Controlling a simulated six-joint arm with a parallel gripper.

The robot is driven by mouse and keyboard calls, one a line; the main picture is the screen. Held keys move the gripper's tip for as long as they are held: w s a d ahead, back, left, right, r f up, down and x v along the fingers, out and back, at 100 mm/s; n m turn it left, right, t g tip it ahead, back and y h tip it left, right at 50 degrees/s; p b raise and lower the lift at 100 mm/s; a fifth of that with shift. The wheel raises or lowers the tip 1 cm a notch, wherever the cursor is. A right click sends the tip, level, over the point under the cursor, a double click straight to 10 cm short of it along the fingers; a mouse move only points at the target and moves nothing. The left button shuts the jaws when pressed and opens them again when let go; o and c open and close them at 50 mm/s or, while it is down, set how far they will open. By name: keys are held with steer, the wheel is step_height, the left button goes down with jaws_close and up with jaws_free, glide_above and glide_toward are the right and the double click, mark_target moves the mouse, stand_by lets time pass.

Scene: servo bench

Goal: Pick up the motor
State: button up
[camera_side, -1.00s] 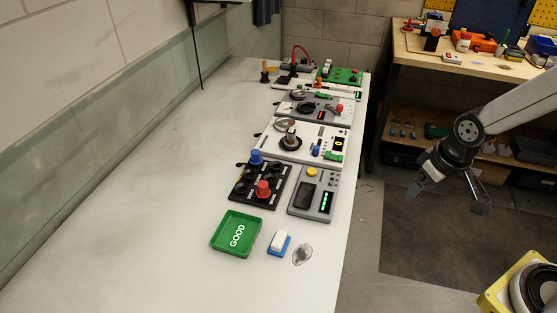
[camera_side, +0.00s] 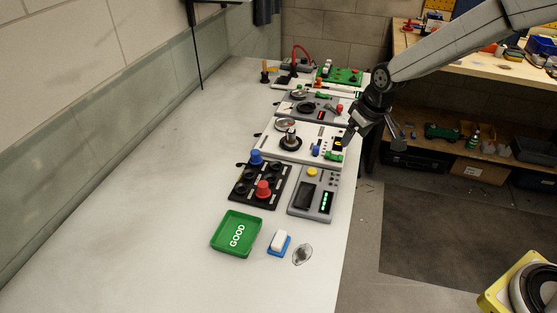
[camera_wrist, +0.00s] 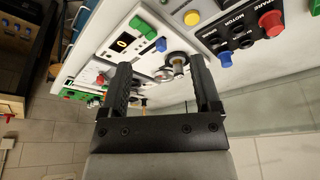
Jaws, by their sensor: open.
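My gripper (camera_side: 373,138) is open and empty, in the air by the bench's right edge near the white board (camera_side: 318,139). A silver cylinder (camera_side: 290,137) stands in a dark ring on that board; it may be the motor. In the wrist view the silver cylinder (camera_wrist: 178,62) shows between the open fingers, apart from them. A black tray (camera_side: 240,194) holds a blue-topped piece (camera_side: 256,157) and a red-topped piece (camera_side: 263,188). In the wrist view this tray has printed labels, "MOTOR" and "SPARE" among them.
A grey panel (camera_side: 325,208) with a yellow button stands beside the black tray. More boards are behind. The left of the bench (camera_side: 120,200) is clear.

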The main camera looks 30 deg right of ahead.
steer(key=n, duration=0.2)
glide_toward(293, 131)
step_height(293, 131, down, 3)
steer(key=shift+w+d+f+t+y, duration=0.1)
steer(key=shift+w+f+t+y, duration=0.25)
steer(key=shift+t+y, duration=0.05)
steer(key=shift+x, duration=1.3)
steer(key=shift+f, duration=0.1)
steer(key=shift+x, duration=2.5)
jaws_close()
